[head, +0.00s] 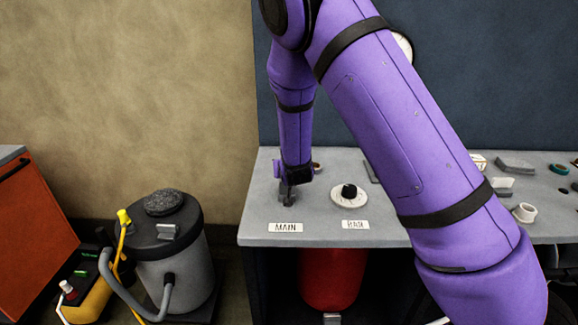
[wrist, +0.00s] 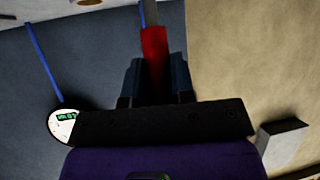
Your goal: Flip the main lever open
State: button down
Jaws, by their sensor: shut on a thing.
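My gripper (head: 290,190) reaches down at the left end of the grey bench, just behind the MAIN label (head: 286,227). In the wrist view, its two dark fingers (wrist: 155,80) are shut on a red bar, which I take to be the main lever's handle (wrist: 154,48). A thin grey-blue piece continues beyond the red part. In the head view the gripper hides the handle, so I cannot tell the lever's angle there.
A white round dial with a black knob (head: 349,195) stands close right of my gripper, behind a second label (head: 355,224). The bench (head: 262,205) has small parts at right. A grey canister (head: 168,265) stands on the floor at left.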

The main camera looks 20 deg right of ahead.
jog(key=shift+s+a+f+n+t+h, duration=0.15)
jog(key=shift+s+a+f+t, duration=0.1)
jog(key=shift+s+t, duration=0.4)
jog(key=shift+s+a+f+n+t+h, duration=0.1)
jog(key=shift+s+f+t+h, duration=0.15)
jog(key=shift+s+t, duration=0.4)
jog(key=shift+s+a+f+n+t+h, duration=0.1)
jog(key=shift+s+a+f+t, duration=0.15)
jog(key=shift+s+t, duration=0.4)
jog(key=shift+w, duration=0.15)
jog(key=c, duration=1)
grip_release()
jog(key=shift+o, duration=0.2)
jog(key=v, duration=1)
jog(key=shift+s, duration=0.45)
jog(key=shift+f, duration=0.1)
